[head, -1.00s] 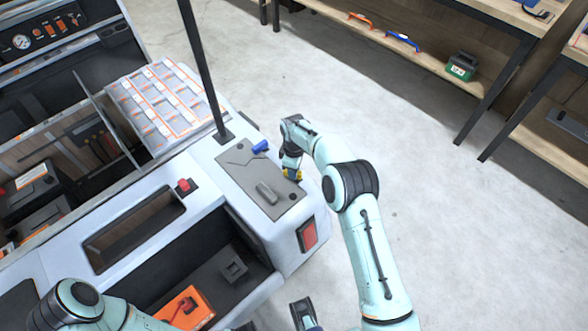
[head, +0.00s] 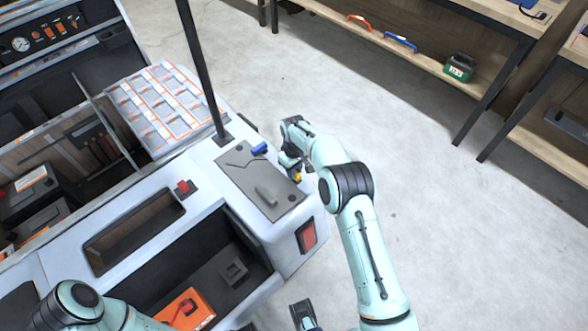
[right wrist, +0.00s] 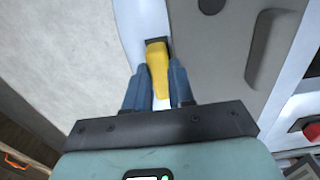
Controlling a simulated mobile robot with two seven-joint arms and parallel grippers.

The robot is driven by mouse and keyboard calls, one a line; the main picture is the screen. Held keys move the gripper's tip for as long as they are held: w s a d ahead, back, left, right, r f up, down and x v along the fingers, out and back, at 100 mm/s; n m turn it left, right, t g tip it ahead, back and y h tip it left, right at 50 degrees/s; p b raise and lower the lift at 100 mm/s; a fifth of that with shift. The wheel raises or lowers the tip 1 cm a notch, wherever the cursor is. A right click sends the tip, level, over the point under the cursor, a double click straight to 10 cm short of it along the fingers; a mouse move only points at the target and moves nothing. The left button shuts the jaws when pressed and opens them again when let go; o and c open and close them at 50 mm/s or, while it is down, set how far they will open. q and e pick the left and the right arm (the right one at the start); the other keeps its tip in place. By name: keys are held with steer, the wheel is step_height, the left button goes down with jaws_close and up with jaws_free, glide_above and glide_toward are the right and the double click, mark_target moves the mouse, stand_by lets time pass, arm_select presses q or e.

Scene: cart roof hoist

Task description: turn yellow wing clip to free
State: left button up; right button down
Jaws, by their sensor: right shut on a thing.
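The yellow wing clip (right wrist: 157,66) stands at the edge of the cart's roof panel in the right wrist view. In the head view only a small bit of the yellow clip (head: 298,178) shows beside my right gripper (head: 291,167). In the right wrist view the blue fingers of my right gripper (right wrist: 156,88) are closed on the clip from both sides. Its far end meets a dark mount at the panel edge. A dark and blue part at the bottom edge of the head view seems to be my left gripper (head: 304,316), mostly cut off.
A grey plate (head: 240,172) with a grey handle (head: 265,195) and a blue clip (head: 259,149) lies beside the right gripper. A black post (head: 203,75) rises from the cart. A red button (head: 183,187) is farther left. Clear floor lies right of the cart.

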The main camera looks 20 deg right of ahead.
stand_by(0.3)
steer(key=c, duration=1)
jaws_free()
steer(key=shift+o, duration=0.2)
steer(key=shift+r, duration=0.1)
step_height(320, 180, up, 13)
steer(key=p, duration=0.1)
steer(key=shift+r, duration=0.15)
